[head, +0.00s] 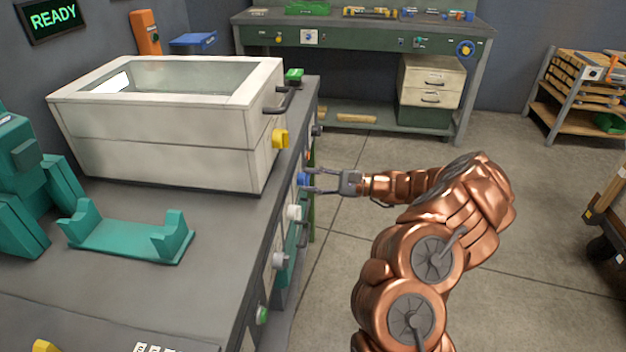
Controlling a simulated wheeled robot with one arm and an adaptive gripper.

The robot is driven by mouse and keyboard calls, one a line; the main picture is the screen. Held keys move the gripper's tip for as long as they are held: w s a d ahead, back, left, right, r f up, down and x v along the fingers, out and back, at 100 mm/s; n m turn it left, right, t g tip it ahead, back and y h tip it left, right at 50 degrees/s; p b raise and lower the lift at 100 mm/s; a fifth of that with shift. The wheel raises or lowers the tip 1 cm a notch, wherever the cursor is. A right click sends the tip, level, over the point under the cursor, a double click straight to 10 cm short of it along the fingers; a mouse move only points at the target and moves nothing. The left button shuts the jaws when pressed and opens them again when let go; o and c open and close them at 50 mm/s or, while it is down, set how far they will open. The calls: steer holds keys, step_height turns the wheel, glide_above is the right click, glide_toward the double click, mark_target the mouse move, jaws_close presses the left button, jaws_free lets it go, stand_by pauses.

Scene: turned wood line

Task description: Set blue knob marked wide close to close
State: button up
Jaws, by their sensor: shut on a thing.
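The blue knob (302,179) is on the front panel of the near bench, below the white box. My gripper (312,181) reaches in from the right, its two long fingers closed around the knob. The fingers and the viewing angle hide most of the knob. Its pointer and any marks on the panel are too small to read from here.
White knobs (293,212) and a green knob (262,315) sit lower along the same panel. A yellow knob (280,138) and a dark handle (284,100) stick out from the white box (170,150) above. The floor (345,270) beside the bench is clear.

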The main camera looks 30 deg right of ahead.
steer(key=o, duration=1.2)
steer(key=shift+c, duration=0.2)
steer(key=shift+d, duration=0.1)
steer(key=v, duration=1.2)
